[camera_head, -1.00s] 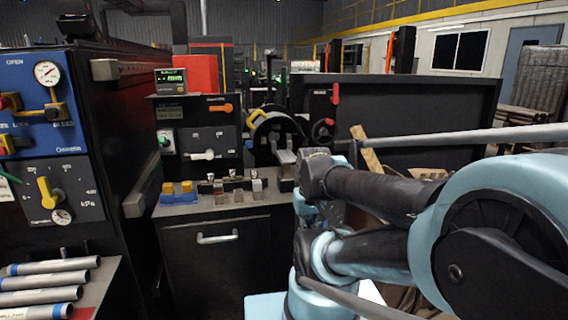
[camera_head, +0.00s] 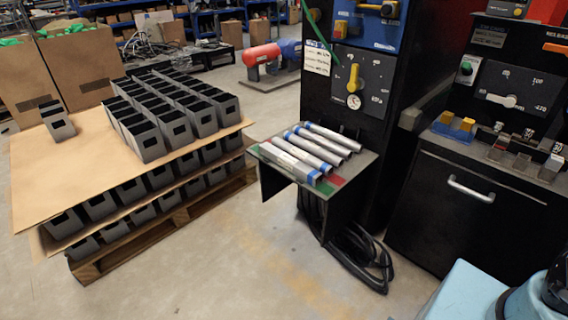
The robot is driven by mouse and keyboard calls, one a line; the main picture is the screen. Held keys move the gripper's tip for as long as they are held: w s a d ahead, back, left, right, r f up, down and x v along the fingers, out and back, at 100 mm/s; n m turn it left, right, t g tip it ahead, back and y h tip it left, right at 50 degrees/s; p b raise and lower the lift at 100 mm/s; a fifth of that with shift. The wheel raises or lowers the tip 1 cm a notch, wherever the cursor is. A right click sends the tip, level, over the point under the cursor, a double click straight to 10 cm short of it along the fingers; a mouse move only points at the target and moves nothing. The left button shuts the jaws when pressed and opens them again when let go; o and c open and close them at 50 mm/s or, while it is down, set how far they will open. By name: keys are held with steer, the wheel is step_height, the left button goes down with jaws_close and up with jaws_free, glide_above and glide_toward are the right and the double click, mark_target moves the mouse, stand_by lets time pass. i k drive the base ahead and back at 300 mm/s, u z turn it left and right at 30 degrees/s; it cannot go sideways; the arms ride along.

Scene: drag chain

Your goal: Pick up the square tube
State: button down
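Dark grey square tubes (camera_head: 184,112) stand upright in close rows on a cardboard sheet at the left, with rectangular cut-outs in their sides. One square tube (camera_head: 59,121) stands alone at the left of the sheet, apart from the rows. More of them (camera_head: 100,205) sit in layers under the sheet. My gripper is not in view; only a light blue part of my own body shows at the bottom right corner.
A wooden pallet (camera_head: 178,217) carries the stack. A small black stand (camera_head: 283,178) holds several round grey tubes with blue ends. Black cables (camera_head: 359,254) lie on the floor beneath it. Black machine cabinets (camera_head: 455,205) stand at the right. The floor in front is open.

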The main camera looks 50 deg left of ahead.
mark_target(312, 176)
steer(key=u, duration=2.35)
steer(key=k, duration=0.5)
steer(key=z, duration=0.5)
steer(key=i, duration=0.75)
steer(key=u, duration=0.05)
